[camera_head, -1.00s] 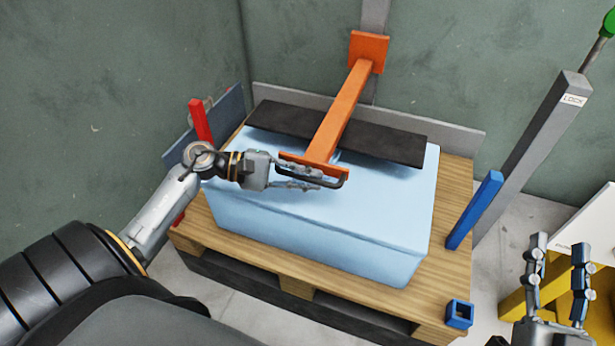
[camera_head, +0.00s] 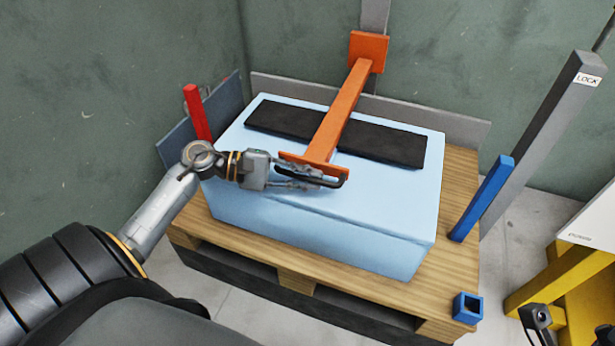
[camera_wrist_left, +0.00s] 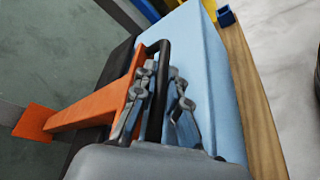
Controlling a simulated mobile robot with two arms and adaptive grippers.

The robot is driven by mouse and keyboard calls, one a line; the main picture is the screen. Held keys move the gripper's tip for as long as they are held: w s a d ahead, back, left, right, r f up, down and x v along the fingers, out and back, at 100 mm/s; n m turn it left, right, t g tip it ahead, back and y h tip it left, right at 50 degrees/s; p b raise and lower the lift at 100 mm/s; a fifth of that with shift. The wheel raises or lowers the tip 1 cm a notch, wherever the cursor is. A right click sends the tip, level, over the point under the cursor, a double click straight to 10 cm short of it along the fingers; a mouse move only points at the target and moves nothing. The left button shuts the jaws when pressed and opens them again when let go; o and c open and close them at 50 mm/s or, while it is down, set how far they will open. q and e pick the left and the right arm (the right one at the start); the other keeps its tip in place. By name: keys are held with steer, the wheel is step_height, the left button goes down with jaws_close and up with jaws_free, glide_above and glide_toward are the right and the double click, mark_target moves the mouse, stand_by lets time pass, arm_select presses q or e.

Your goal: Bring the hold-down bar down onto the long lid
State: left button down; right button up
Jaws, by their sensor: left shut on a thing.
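The orange hold-down bar (camera_head: 343,112) slopes toward me from a bracket on a grey post at the back wall. A dark long plate (camera_head: 283,119) lies crosswise under it, and appears to rest on the light blue block (camera_head: 395,200). I cannot tell whether plate or block top is the long lid. My left gripper (camera_head: 325,177) is shut on the black handle (camera_wrist_left: 164,75) at the bar's near end, just above the block's top. In the left wrist view its fingers stand on both sides of the handle.
The block stands on a wooden pallet (camera_head: 455,215). A red post (camera_head: 197,113) stands at left. A blue post (camera_head: 483,198) and a grey post labelled LOCK (camera_head: 540,140) stand at right. A small blue socket (camera_head: 467,307) sits at the pallet's near right corner.

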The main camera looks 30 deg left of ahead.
arm_select(q)
steer(key=shift+f, duration=0.1)
steer(key=c, duration=1.7)
jaws_free()
steer(key=shift+o, duration=0.2)
steer(key=shift+s+a, duration=0.1)
steer(key=v, duration=1.2)
